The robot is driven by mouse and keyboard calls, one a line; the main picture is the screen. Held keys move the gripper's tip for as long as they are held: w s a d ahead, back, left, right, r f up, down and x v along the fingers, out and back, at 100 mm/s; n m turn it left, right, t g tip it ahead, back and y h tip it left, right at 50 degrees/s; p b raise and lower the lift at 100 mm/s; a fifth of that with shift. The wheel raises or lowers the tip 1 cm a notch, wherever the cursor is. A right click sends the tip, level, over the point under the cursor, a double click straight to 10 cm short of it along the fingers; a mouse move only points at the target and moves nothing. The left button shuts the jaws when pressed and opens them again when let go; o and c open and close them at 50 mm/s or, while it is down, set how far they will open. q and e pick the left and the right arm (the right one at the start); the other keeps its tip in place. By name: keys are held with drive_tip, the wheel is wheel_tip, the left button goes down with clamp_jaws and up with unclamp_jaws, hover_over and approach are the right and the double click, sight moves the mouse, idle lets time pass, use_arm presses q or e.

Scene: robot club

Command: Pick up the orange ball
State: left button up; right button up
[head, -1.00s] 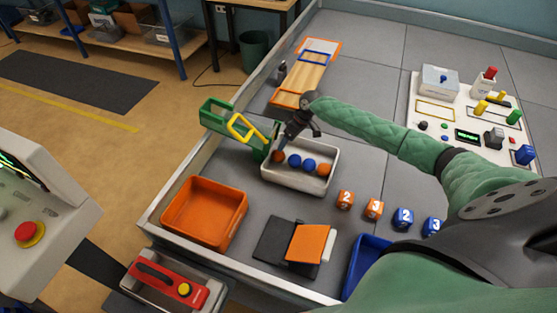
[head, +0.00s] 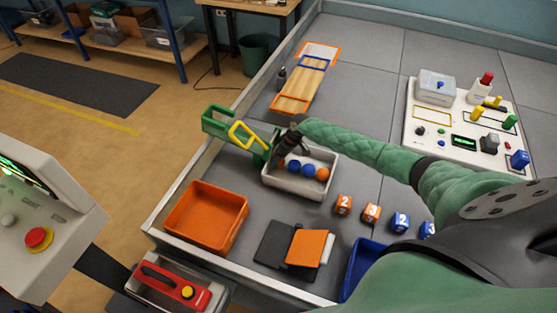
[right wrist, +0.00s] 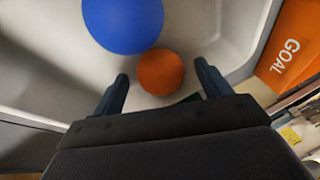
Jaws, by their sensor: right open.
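A white tray (head: 299,187) on the table holds a row of balls: an orange ball (head: 281,162) at the left end, mostly hidden by my gripper, two blue balls (head: 308,169) in the middle, and another orange ball (head: 322,174) at the right end. My right gripper (head: 283,157) is over the left end of the row. In the right wrist view its open fingers stand either side of an orange ball (right wrist: 160,73), with gaps visible on both sides. A blue ball (right wrist: 122,22) lies just beyond it. My left gripper is out of view.
A green channel with a yellow frame (head: 243,136) stands close to the tray's left. An orange bin (head: 205,215), dark and orange pads (head: 306,248) and numbered cubes (head: 371,213) lie nearer. An orange GOAL panel (right wrist: 290,45) shows beside the tray.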

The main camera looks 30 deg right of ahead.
drive_tip(key=shift+f, duration=0.1)
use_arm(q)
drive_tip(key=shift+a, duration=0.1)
use_arm(e)
drive_tip(key=c, duration=1.1)
drive_tip(key=shift+o, duration=0.2)
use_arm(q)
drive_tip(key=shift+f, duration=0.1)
use_arm(e)
drive_tip(key=shift+a, duration=0.1)
